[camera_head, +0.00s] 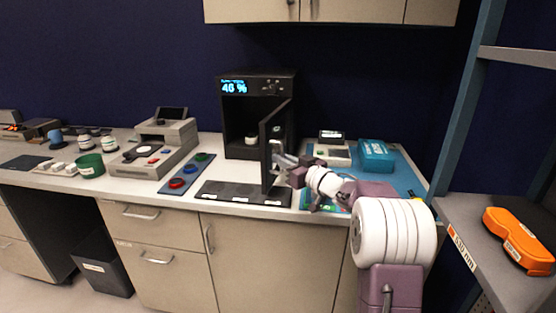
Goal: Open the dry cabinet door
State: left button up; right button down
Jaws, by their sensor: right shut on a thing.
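The dry cabinet (258,85) is a black box with a blue lit display, standing at the back of the counter. Its dark door (268,150) stands swung outward at the right side, and the inside of the cabinet is visible. A small pale item (250,141) sits inside. My right gripper (279,158) is at the door's right-hand face, shut on the door's handle; the arm hides part of the grip. My left gripper is not in view.
A black mat (230,193) lies in front of the cabinet. A grey instrument (150,155) and a tray of coloured discs (187,175) stand to the left. A blue box (375,155) stands to the right. An orange case (518,238) lies on the right shelf.

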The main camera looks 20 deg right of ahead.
jog(key=shift+s+d+r+y, duration=0.2)
jog(key=shift+d+r+y, duration=0.1)
jog(key=shift+d, duration=0.15)
jog(key=c, duration=1.5)
grip_release()
jog(key=shift+w, duration=0.1)
jog(key=shift+f, duration=0.2)
jog(key=shift+a, duration=0.1)
